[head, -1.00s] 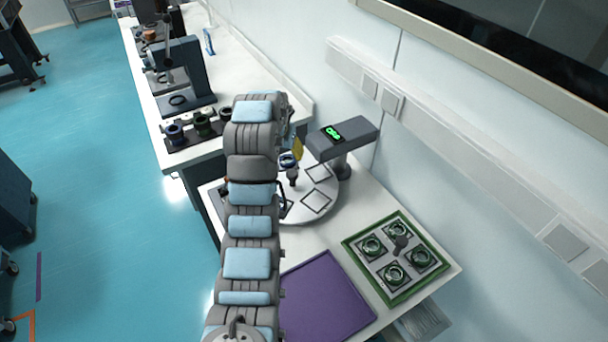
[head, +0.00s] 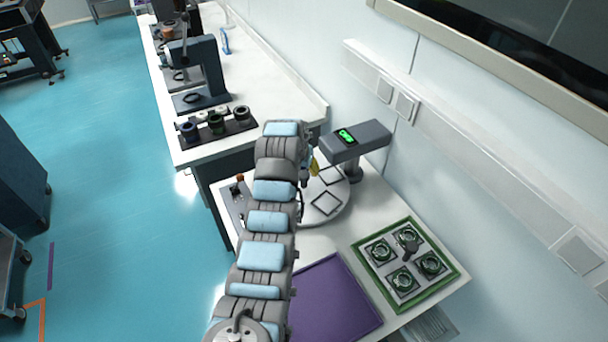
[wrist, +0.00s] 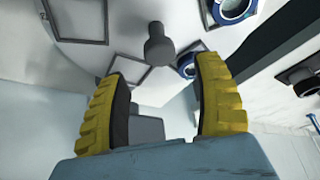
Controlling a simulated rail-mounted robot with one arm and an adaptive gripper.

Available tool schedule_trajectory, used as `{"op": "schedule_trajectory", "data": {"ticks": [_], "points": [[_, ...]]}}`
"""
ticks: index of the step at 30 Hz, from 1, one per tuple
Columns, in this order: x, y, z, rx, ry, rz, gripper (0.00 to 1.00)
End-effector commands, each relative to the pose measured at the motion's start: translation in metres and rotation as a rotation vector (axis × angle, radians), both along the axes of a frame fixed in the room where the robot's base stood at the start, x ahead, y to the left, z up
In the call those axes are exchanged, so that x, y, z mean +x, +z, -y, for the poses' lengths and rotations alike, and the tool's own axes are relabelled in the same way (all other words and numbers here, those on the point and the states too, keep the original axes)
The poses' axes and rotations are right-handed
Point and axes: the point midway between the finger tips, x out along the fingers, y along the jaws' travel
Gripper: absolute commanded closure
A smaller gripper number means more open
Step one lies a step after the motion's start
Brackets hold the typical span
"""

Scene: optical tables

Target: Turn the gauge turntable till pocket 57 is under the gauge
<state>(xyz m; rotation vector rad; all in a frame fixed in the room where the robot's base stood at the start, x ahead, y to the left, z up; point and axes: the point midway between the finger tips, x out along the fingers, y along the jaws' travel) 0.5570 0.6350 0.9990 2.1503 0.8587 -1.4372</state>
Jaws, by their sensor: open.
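The white gauge turntable (head: 342,213) has dark square pocket frames (head: 326,203), and my arm hides its left part. The grey gauge (head: 372,138) overhangs its far side, with a green display (head: 346,136) too small to read. No pocket numbers are legible. My gripper (wrist: 165,65) is open and empty, its two yellow fingers wide apart. In the wrist view a grey knob (wrist: 157,42) on the turntable stands beyond the gap between the fingertips. A blue-rimmed ring (wrist: 187,66) shows by the right fingertip. In the head view only a yellow finger (head: 314,165) shows.
A purple mat (head: 335,300) lies in front of the turntable. A green-rimmed tray (head: 439,247) with several ringed parts is at the right. A dark holder (head: 220,136) with rings is on the adjoining table. A brown-topped post (head: 238,178) stands left of my arm.

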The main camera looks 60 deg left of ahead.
Motion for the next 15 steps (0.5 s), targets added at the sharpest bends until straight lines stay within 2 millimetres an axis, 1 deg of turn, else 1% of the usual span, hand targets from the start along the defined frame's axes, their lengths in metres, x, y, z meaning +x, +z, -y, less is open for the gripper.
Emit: {"op": "schedule_trajectory", "data": {"ticks": [12,15], "points": [[0.008,-0.033,-0.008,-0.003,0.0,-0.004,0.33],[0.01,-0.035,-0.012,0.001,0.001,0.0,0.33]]}}
